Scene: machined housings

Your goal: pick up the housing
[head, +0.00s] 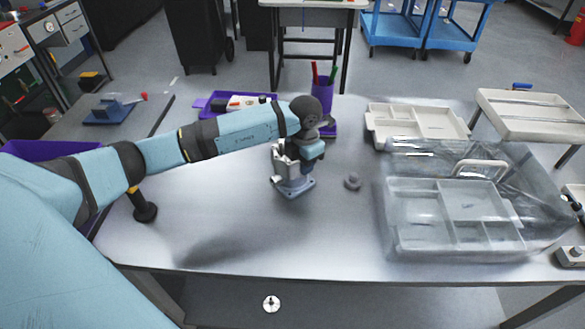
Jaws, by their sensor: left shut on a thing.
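The housing (294,186) is a small grey-blue machined part with a square flanged base and a lighter upper section. It stands upright on the metal table, right of the table's left half. My left gripper (290,158) is above it, at the end of the blue arm that comes in from the left. The gripper is shut on the housing's upper part. The wrist hides part of the fingers and the top of the housing. I cannot tell any gap under the base. My right gripper is not in view.
A purple pen cup (322,92) and purple tray (215,101) stand behind. The front middle is clear.

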